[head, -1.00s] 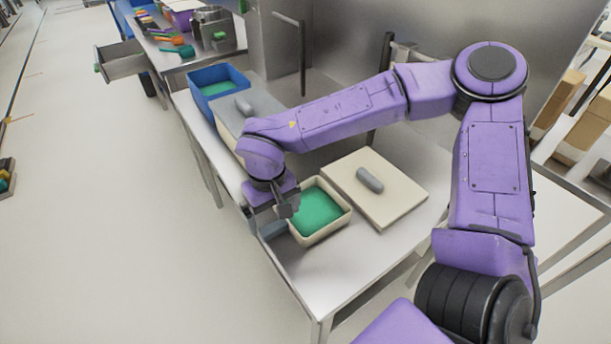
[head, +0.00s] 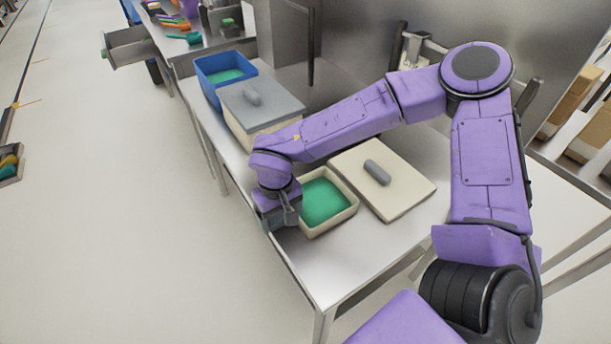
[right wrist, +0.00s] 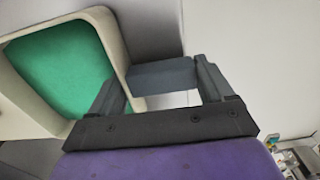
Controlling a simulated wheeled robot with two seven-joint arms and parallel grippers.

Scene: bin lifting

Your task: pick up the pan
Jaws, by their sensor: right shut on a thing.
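The pan (head: 348,214) is a cream, open rectangular container with a green inside. It stands on the steel table, near its front edge, and fills the left of the right wrist view (right wrist: 115,45). A grey block, which looks like its handle (right wrist: 160,76), sticks out from its side between my fingers. My right gripper (head: 287,213) is at the pan's left side and is shut on it, apparently at this handle. Its dark fingers also show in the right wrist view (right wrist: 160,90). I cannot tell any gap under the pan. My left gripper is not in view.
A cream lid with a grey grip (head: 410,194) lies right of the pan. A cream box with a grey lid (head: 240,125) and a blue bin (head: 208,88) stand farther back on the steel table (head: 330,270).

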